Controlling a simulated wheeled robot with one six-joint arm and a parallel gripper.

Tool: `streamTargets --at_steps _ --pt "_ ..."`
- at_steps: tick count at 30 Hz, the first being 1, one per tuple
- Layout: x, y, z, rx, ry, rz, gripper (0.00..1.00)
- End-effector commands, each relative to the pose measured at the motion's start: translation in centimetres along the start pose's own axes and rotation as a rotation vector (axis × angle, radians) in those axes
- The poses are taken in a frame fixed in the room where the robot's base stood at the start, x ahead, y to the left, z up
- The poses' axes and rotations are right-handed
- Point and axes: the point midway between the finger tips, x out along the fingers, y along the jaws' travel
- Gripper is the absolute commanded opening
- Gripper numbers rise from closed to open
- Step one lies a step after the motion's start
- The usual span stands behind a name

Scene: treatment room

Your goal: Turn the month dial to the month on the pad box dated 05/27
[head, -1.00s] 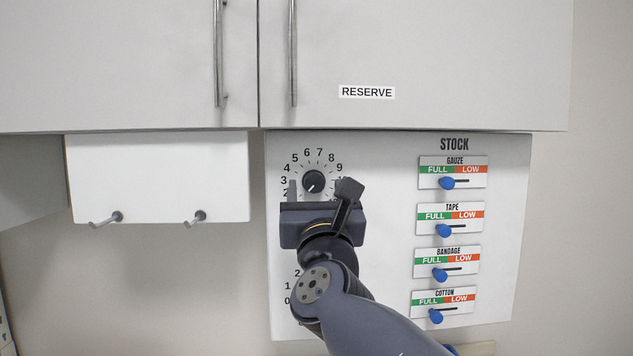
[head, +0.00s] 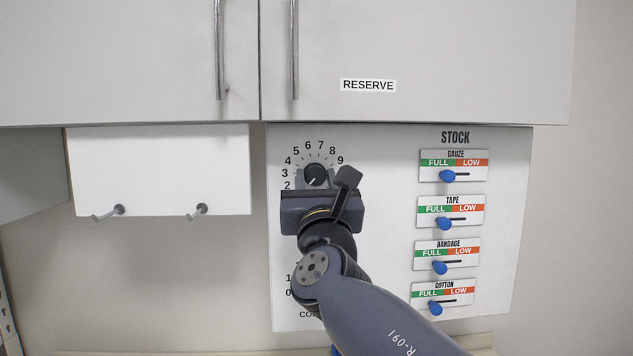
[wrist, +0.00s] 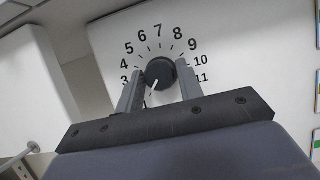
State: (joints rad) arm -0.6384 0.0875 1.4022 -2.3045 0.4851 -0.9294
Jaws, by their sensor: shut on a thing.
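The month dial (head: 315,173) is a round black knob with a white pointer line, on the white panel under the cabinet. It also shows in the wrist view (wrist: 160,70). Numbers ring it, 2 to 9 readable in the head view and 3 to 11 in the wrist view. The pointer slants down and left, below the 3; the exact number there is hidden. My gripper (wrist: 161,78) is shut on the dial, one grey finger on each side. It also shows in the head view (head: 315,181). No pad box is in view.
Four STOCK sliders with blue knobs, GAUZE (head: 447,176) at the top, sit right of my arm. A second numbered scale (head: 289,293) below is mostly hidden by my arm. A cabinet marked RESERVE (head: 430,50) overhangs the panel. Two hooks (head: 117,210) project at left.

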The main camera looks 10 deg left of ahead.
Motion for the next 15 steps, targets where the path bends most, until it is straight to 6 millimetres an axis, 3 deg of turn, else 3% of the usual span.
streamTargets --at_steps 15 --pt "-0.06 0.18 -0.13 0.137 0.000 -0.055 0.12"
